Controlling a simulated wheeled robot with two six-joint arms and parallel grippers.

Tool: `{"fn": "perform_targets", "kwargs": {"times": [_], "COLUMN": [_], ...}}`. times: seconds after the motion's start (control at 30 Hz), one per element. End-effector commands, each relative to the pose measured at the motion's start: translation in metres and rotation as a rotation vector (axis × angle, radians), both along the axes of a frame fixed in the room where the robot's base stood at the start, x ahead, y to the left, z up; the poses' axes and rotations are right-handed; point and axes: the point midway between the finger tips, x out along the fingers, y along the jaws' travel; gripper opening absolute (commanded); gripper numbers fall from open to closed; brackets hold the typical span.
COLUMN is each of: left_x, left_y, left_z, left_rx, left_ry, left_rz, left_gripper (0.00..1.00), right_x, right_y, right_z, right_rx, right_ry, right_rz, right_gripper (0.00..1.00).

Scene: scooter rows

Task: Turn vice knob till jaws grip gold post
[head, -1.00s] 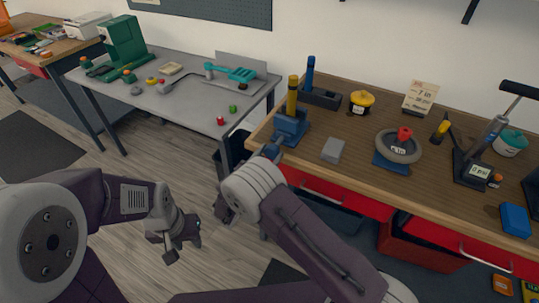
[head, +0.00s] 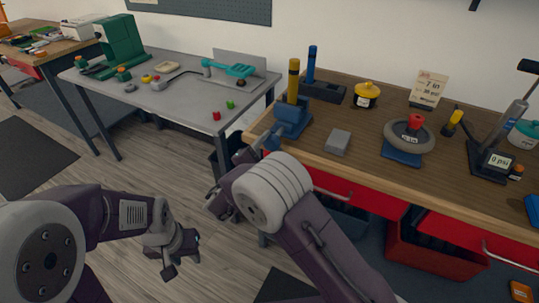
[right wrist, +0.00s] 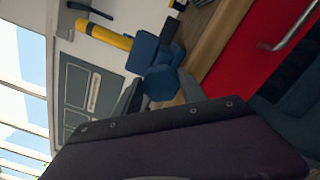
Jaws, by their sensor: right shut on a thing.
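The blue vice (head: 291,118) stands at the left front corner of the wooden bench. The gold post (head: 293,80) stands upright in it and also shows in the right wrist view (right wrist: 106,37). I cannot tell whether the jaws touch the post. My right gripper (head: 263,145) is at the front of the vice, shut on the round blue vice knob (right wrist: 160,83), with a finger on either side of it in the right wrist view. My left gripper (head: 180,258) hangs over the floor, away from the bench; whether its fingers are open is unclear.
A grey block (head: 338,141) lies right of the vice. A dark holder (head: 323,91) with a blue post stands behind it. A wheel on a blue pad (head: 402,155) and a pump (head: 492,160) are further right. A grey table (head: 180,98) stands left, across a gap.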

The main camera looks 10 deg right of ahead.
Motion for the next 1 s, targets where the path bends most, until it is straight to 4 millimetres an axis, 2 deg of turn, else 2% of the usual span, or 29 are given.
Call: {"fn": "perform_targets", "kwargs": {"times": [0.03, 0.37, 1.0], "left_x": [0.000, 0.000, 0.001], "left_y": [0.000, 0.000, 0.000], "left_z": [-0.017, -0.078, -0.209], "left_rx": [0.000, 0.000, 0.000], "left_ry": [0.000, 0.000, 0.000], "left_rz": [0.000, 0.000, 0.000], "left_gripper": [0.36, 0.36, 0.36], "right_x": [0.001, 0.001, 0.001], "right_y": [0.000, 0.000, 0.000], "right_z": [-0.009, -0.010, -0.010], "right_rx": [0.037, 0.298, 0.801], "right_ry": [-0.025, -0.205, -0.548], "right_rz": [0.001, 0.004, 0.008], "right_gripper": [0.08, 0.08, 0.07]}}
